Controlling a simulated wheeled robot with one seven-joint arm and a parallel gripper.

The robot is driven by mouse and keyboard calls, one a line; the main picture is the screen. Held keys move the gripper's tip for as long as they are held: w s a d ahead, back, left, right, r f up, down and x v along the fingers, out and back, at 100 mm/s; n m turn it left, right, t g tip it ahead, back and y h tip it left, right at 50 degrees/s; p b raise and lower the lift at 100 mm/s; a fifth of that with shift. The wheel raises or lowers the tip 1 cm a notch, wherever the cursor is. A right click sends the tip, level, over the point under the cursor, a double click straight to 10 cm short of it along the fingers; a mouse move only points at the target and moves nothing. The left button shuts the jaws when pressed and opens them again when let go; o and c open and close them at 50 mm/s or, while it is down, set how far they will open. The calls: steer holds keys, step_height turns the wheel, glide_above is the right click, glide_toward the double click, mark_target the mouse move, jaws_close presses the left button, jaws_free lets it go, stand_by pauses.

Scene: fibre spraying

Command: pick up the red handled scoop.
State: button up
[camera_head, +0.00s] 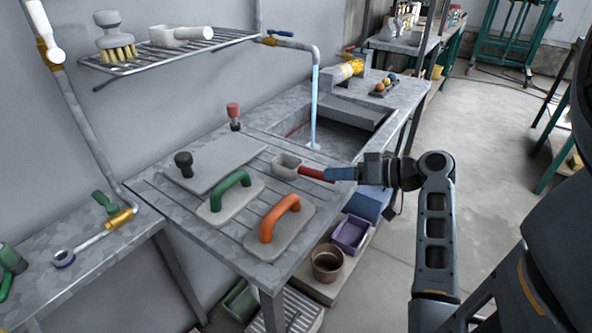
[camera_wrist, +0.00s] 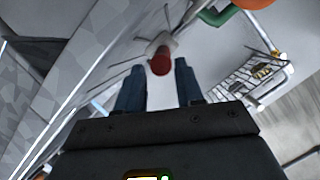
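The red handled scoop (camera_head: 286,166) lies on the slatted workbench beside the sink, its grey bowl to the left and its red handle (camera_head: 312,173) pointing right toward my gripper (camera_head: 338,174). In the wrist view, the end of the red handle (camera_wrist: 160,65) shows between the blue fingertips of my gripper (camera_wrist: 159,72). The fingers are open, with a visible gap on each side of the handle. How far the handle reaches in between the fingers is hard to tell.
Green-handled (camera_head: 232,197) and orange-handled (camera_head: 275,226) floats lie left and in front of the scoop. A sink (camera_head: 333,128) with running water (camera_head: 314,100) lies behind. A red-knobbed tool (camera_head: 233,114) stands at the back. A purple bin (camera_head: 350,234) sits below the bench edge.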

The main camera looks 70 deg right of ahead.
mark_target(319, 173)
steer(key=shift+r+p+x, duration=0.1)
steer(key=shift+p+x, duration=0.2)
steer(key=shift+x, duration=1)
steer(key=shift+r+p+x, duration=0.15)
steer(key=shift+p+x, duration=0.1)
steer(key=shift+x, duration=1)
steer(key=shift+w, duration=0.1)
jaws_close()
